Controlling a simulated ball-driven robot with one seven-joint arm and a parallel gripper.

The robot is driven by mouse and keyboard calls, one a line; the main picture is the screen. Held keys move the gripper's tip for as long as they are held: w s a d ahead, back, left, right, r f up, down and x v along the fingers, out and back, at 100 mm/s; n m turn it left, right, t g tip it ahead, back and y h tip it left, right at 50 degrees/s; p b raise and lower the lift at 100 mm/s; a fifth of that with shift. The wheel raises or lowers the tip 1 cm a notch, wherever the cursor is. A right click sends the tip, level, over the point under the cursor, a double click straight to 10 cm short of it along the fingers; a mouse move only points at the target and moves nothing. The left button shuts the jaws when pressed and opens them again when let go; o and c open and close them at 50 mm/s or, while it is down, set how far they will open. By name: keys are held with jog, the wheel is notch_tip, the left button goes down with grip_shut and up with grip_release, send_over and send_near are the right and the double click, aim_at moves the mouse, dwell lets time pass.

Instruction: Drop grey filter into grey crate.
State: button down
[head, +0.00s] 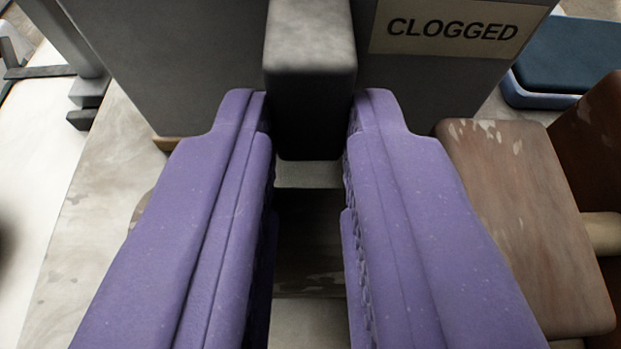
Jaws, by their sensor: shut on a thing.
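The grey filter (180,65) is a broad, flat-faced grey body across the top of the head view, with a cream label reading "CLOGGED" at its upper right. A darker grey block (310,70), which looks like its handle, stands out from the middle of its face. My gripper (308,115), with two purple fingers, is shut on this block, one finger on each side. The filter's top runs out of the frame. Whether it touches what is below cannot be told. I cannot make out a grey crate in this view.
A worn brown block (525,220) lies close to the right finger, with another brown piece (600,140) beyond it. A blue lidded box (570,60) is at the upper right. Grey metal parts (75,45) stand at the upper left. A pale surface (75,225) at the left is mostly clear.

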jog(key=c, duration=1.3)
grip_release()
jog(key=b+v, duration=0.7)
jog(key=v, duration=0.5)
jog(key=shift+r, duration=0.1)
